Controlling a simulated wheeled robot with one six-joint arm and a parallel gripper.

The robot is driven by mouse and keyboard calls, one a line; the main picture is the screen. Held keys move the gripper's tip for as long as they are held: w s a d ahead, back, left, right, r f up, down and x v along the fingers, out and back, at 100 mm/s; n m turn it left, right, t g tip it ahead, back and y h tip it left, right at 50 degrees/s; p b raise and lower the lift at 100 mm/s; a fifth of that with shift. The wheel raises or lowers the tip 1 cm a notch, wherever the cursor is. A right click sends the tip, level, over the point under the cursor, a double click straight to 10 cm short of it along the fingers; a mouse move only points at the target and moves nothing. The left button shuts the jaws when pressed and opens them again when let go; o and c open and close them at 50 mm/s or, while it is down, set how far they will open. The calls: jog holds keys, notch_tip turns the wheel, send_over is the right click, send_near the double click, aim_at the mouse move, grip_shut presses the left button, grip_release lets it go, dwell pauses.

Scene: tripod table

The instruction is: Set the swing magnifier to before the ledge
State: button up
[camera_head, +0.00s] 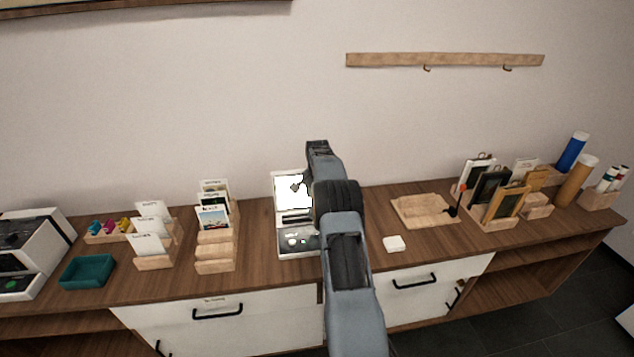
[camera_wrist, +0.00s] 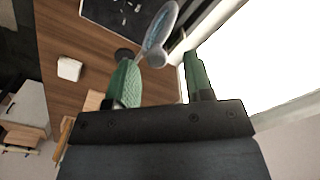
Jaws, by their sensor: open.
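The swing magnifier (camera_wrist: 161,27) shows in the wrist view as a clear oval lens in a pale rim, with a round pale knob at its near end. My gripper (camera_wrist: 158,66) is open, with one green finger on each side of that knob. I cannot tell whether either finger touches it. In the head view, a white upright device with a bright panel (camera_head: 289,190) and a dark lower face stands behind my arm. My arm hides its right part, and the magnifier is not clear there. I cannot make out the ledge for certain.
A small white block (camera_head: 394,243) lies right of my arm, near a wooden tray (camera_head: 422,209). Card racks (camera_head: 215,250) and a teal tray (camera_head: 87,271) stand to the left. Frames and tubes crowd the right end. A bright panel (camera_wrist: 285,50) is close beside my gripper.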

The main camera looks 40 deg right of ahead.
notch_tip(320, 180, up, 13)
dwell(0.4)
jog(key=shift+f, duration=0.1)
dwell(0.4)
jog(key=f+n, duration=0.2)
jog(key=f, duration=0.3)
jog(key=shift+s+a+f+n, duration=0.15)
jog(key=shift+s+a+n, duration=0.1)
jog(key=shift+n, duration=0.15)
jog(key=s+a+r+n+t, duration=0.1)
jog(key=s+a+r+n, duration=0.2)
jog(key=s+a, duration=0.6)
jog(key=s+a+r+n+t, duration=0.2)
jog(key=s+a+r+n, duration=0.1)
jog(key=s+a, duration=0.7)
jog(key=s+a+r+n+t, duration=0.1)
jog(key=s+a+r+n, duration=0.2)
jog(key=s+a, duration=0.7)
jog(key=shift+a+n+t, duration=0.15)
jog(key=shift+n+t, duration=0.15)
jog(key=shift+n, duration=0.9)
